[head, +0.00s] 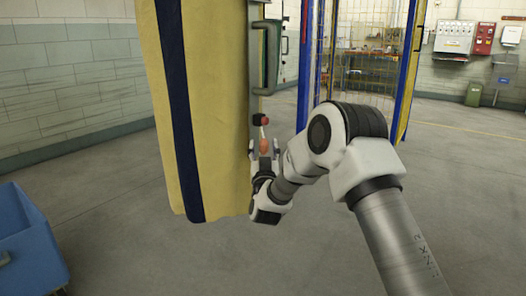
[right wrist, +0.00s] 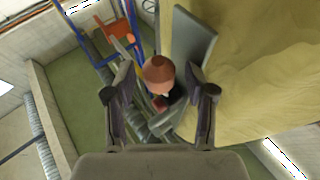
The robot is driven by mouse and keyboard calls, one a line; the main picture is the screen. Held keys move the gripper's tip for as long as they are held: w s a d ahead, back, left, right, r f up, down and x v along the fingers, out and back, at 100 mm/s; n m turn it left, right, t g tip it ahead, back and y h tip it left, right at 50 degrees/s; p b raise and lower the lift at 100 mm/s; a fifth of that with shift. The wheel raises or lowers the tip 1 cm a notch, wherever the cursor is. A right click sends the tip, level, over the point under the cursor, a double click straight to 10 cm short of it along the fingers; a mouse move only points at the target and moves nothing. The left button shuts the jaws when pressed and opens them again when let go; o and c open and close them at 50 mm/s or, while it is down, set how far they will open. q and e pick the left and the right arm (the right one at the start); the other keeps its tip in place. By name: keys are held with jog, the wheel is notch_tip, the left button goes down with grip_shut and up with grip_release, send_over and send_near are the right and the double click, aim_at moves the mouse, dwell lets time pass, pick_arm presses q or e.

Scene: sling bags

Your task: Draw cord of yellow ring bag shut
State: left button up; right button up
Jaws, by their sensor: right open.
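A tall yellow bag (head: 222,110) with a dark blue stripe hangs left of centre in the head view. Its yellow cloth (right wrist: 260,70) fills the right side of the right wrist view. A cord end with a red knob (head: 260,120) and an orange-brown bead (head: 264,145) hangs at the bag's right edge. My right gripper (head: 264,154) is open just below the knob, with its fingers on either side of the bead. My left gripper is out of view.
A grey-green metal bracket (head: 272,55) stands right beside the bag, above my right gripper; a grey plate (right wrist: 192,45) is close to the bead. A blue bin (head: 25,245) stands at lower left. Blue posts (head: 406,75) and a workbench are farther back. Floor between is clear.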

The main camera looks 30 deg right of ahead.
jog(key=shift+w+d+r, duration=0.15)
jog(key=shift+w+d, duration=0.05)
jog(key=shift+w, duration=0.1)
grip_shut()
notch_tip(320, 180, down, 11)
jog(key=b, duration=0.3)
jog(key=shift+r, duration=0.2)
grip_release()
jog(key=v, duration=1.2)
